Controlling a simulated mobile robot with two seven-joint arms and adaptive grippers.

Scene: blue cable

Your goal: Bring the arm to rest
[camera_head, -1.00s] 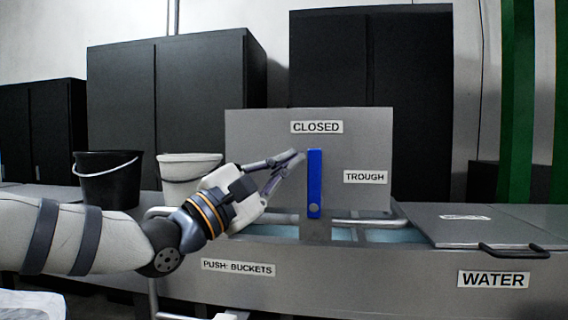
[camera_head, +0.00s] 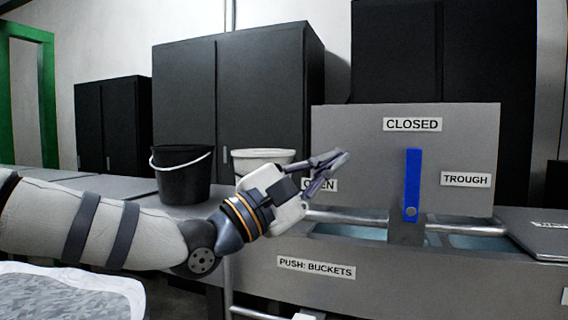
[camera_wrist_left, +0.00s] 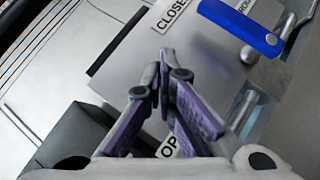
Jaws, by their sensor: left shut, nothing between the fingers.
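My left gripper (camera_head: 343,159) is shut with nothing between its fingers. In the head view it points to the right, left of the upright blue lever (camera_head: 412,178) and apart from it, and covers part of the OPEN label (camera_head: 328,186). In the left wrist view the gripper's fingertips (camera_wrist_left: 164,62) meet in the middle, and the blue lever (camera_wrist_left: 240,24) shows at the upper right. The lever stands upright below the CLOSED label (camera_head: 412,124) on the grey panel (camera_head: 350,125). My right gripper is not in view.
A black bucket (camera_head: 183,180) and a white bucket (camera_head: 262,157) stand on the counter left of the panel. The TROUGH label (camera_head: 466,180) is right of the lever. Metal pipes (camera_head: 465,228) run beside the lever's base. Dark cabinets (camera_head: 255,95) stand behind.

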